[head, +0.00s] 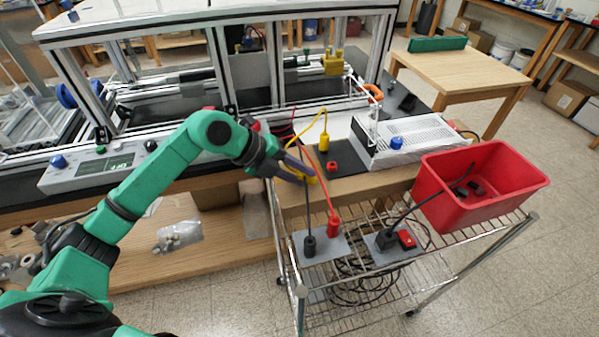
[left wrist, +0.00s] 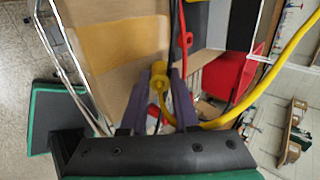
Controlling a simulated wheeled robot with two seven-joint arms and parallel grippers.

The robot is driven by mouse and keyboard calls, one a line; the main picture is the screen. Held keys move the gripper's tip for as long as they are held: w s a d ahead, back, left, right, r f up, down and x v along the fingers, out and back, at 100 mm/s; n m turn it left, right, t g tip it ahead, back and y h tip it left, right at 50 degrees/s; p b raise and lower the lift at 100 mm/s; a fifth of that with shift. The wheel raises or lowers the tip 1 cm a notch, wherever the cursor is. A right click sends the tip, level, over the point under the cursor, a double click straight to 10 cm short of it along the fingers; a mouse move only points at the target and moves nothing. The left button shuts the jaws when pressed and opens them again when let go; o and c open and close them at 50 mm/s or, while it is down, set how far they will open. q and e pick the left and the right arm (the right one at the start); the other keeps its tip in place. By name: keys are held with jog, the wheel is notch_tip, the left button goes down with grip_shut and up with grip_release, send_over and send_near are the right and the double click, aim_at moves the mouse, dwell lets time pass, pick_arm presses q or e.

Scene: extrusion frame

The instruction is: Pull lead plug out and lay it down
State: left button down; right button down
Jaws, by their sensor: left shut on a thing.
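My left gripper (head: 300,170) is shut on a yellow lead plug (head: 311,179), above the front edge of the wooden bench by the cart. In the left wrist view the yellow plug (left wrist: 158,84) sits between the purple fingers, with its thick yellow lead (left wrist: 245,108) curving to the right. The fingers partly hide the plug in the head view. Another yellow plug (head: 323,143) stands upright on a black board behind it. A red plug (head: 333,226) and a black plug (head: 309,246) stand on a grey plate on the wire cart. My right gripper is not in view.
A red bin (head: 450,206) stands on the cart's right side. A white perforated box (head: 415,138) is behind. A black plug and red switch (head: 406,239) sit on a second grey plate. Red and black leads hang close to the gripper. Bare bench (head: 360,187) lies right of the gripper.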

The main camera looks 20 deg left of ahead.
pick_arm(q)
jog(key=shift+s, duration=0.1)
jog(key=c, duration=0.7)
grip_release()
jog(key=shift+o, duration=0.6)
jog(key=shift+f, duration=0.15)
jog(key=shift+s+a, duration=0.1)
jog(key=shift+a, duration=0.05)
jog(key=b+v, duration=0.4)
jog(key=v, duration=1)
jog(key=shift+r, duration=0.4)
